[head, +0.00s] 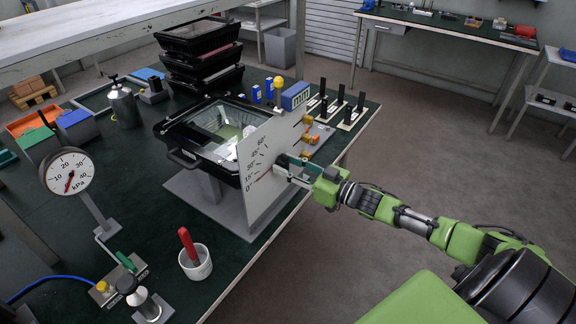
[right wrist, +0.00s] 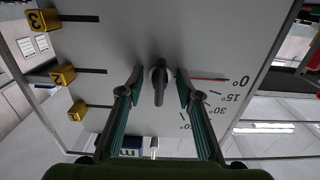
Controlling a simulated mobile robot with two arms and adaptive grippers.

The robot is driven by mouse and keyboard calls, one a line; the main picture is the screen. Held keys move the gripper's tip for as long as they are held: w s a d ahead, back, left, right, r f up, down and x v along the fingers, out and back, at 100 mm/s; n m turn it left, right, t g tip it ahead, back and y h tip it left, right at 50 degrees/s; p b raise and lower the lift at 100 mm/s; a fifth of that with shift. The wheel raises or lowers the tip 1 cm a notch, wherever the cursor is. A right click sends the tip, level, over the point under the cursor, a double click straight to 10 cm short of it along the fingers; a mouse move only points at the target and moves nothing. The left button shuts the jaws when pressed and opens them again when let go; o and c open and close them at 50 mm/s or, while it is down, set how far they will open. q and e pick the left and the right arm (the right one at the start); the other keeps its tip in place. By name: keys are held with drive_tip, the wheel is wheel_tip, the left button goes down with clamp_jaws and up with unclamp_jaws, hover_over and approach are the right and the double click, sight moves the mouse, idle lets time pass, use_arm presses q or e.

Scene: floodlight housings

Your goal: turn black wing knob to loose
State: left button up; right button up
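The black wing knob (right wrist: 159,82) sits on a pale grey panel (right wrist: 115,55) in the right wrist view, its wing running up and down the picture. A red line runs from beside it to the 0° mark of a printed angle scale (right wrist: 226,102). My right gripper (right wrist: 159,78) is open, with one finger on each side of the knob and small gaps between. In the head view my right gripper (head: 287,168) is at the face of the upright panel (head: 256,196) and hides most of the knob. My left gripper is not in view.
A black floodlight housing (head: 185,155) stands behind the panel. Yellow numbered blocks (right wrist: 64,74) are beside the knob. A dial gauge (head: 69,172) and a white cup (head: 195,262) with a red-handled tool stand on the dark green bench (head: 90,235). Open floor lies right.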

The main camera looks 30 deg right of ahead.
clamp_jaws()
drive_tip(key=shift+n, duration=0.3)
drive_tip(key=n, duration=0.4)
drive_tip(key=shift+b, duration=0.3)
drive_tip(key=n+b, duration=0.1)
drive_tip(key=n, duration=0.5)
drive_tip(key=shift+d, duration=0.1)
drive_tip(key=n+b, duration=0.2)
drive_tip(key=n, duration=0.3)
drive_tip(key=n+b, duration=0.3)
drive_tip(key=n, duration=0.3)
drive_tip(key=shift+r, duration=0.15)
drive_tip(key=shift+n, duration=0.3)
